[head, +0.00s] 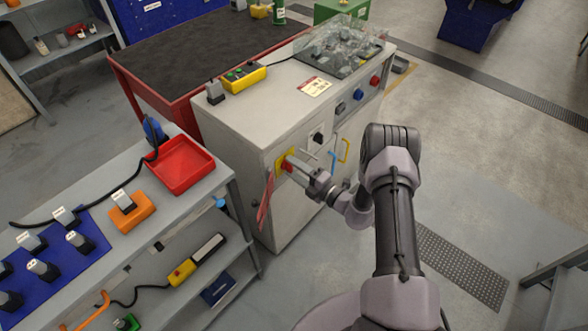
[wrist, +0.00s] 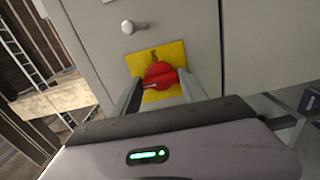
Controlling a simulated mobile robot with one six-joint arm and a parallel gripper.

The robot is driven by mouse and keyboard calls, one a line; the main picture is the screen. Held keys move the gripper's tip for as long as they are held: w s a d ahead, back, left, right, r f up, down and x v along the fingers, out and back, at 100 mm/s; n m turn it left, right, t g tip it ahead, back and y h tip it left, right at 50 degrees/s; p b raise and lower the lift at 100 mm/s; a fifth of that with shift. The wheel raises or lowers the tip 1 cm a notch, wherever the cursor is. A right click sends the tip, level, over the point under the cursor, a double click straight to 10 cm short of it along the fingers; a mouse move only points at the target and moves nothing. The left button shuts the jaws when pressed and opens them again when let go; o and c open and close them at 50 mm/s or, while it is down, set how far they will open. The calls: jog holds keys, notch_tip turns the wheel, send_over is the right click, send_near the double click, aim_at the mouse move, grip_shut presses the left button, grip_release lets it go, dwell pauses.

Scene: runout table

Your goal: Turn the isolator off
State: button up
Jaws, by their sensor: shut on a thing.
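The isolator is a red rotary knob (wrist: 160,75) on a yellow plate (wrist: 143,59), set on the front of a light grey cabinet (head: 241,131). In the head view the red knob (head: 287,164) shows at the cabinet's upper left front. My gripper (wrist: 160,88) has a finger on each side of the knob and is shut on it. In the head view my gripper (head: 295,167) reaches the knob from the right. The knob's handle lies roughly across the wrist picture. The lettering on the plate is too small to read.
A silver knob (wrist: 135,27) sits above the plate in the wrist view. A grey bench with a red tray (head: 181,187) stands left.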

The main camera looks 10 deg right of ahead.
dwell(0.3)
jog(key=o, duration=1.4)
jog(key=shift+c, duration=0.2)
jog(key=p+v, duration=0.4)
jog(key=v, duration=1.3)
jog(key=shift+s+d, duration=0.15)
jog(key=shift+r+n, duration=0.1)
jog(key=shift+n, duration=0.2)
